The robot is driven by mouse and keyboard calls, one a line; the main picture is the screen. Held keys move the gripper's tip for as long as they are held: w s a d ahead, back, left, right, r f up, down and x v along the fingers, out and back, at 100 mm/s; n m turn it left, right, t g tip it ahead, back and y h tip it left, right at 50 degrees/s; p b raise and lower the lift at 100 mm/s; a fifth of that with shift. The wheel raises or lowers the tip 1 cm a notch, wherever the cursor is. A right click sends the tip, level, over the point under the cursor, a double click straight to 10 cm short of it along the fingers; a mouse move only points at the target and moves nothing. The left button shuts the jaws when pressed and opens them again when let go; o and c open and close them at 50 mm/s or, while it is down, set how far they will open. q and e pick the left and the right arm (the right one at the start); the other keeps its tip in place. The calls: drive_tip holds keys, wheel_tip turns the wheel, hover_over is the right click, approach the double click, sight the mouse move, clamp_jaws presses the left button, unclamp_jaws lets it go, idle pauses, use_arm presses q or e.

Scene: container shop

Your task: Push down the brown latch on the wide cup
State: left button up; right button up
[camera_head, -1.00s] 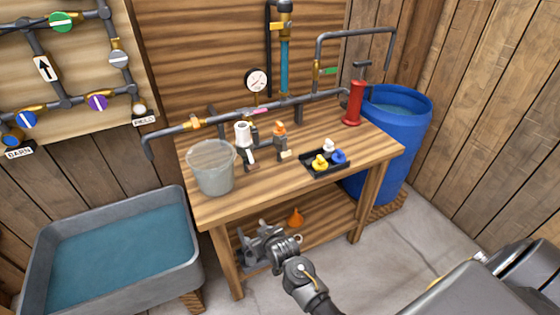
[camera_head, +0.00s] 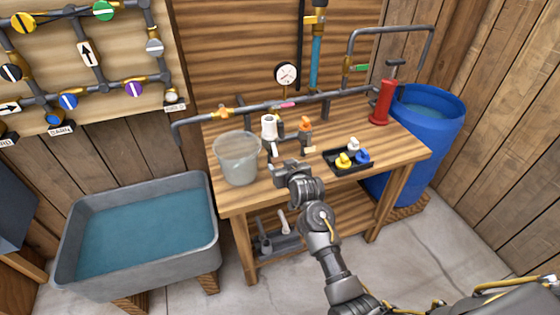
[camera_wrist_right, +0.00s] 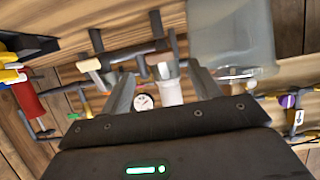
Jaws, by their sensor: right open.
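A white cylinder (camera_head: 269,127) stands upright on the workbench among dark pipe fittings, and it also shows in the right wrist view (camera_wrist_right: 168,90). A lever with a brown end (camera_wrist_right: 90,65) shows left of it in the wrist view. I take this to be the latch; which cup it belongs to is unclear. A second fitting with an orange top (camera_head: 305,125) stands to the right. My right gripper (camera_head: 280,170) is open and empty, over the bench's front part, before the fittings. In the wrist view its fingers (camera_wrist_right: 162,92) stand either side of the white cylinder, apparently short of it. My left gripper is out of view.
A clear bucket (camera_head: 238,160) stands close left of the gripper. A black tray (camera_head: 350,168) with yellow, blue and white pieces lies to the right. A red cylinder (camera_head: 384,102) stands at the back right. A horizontal pipe (camera_head: 245,111) runs behind the fittings.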

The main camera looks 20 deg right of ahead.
sight(277, 160)
drive_tip(key=shift+x, duration=2.15)
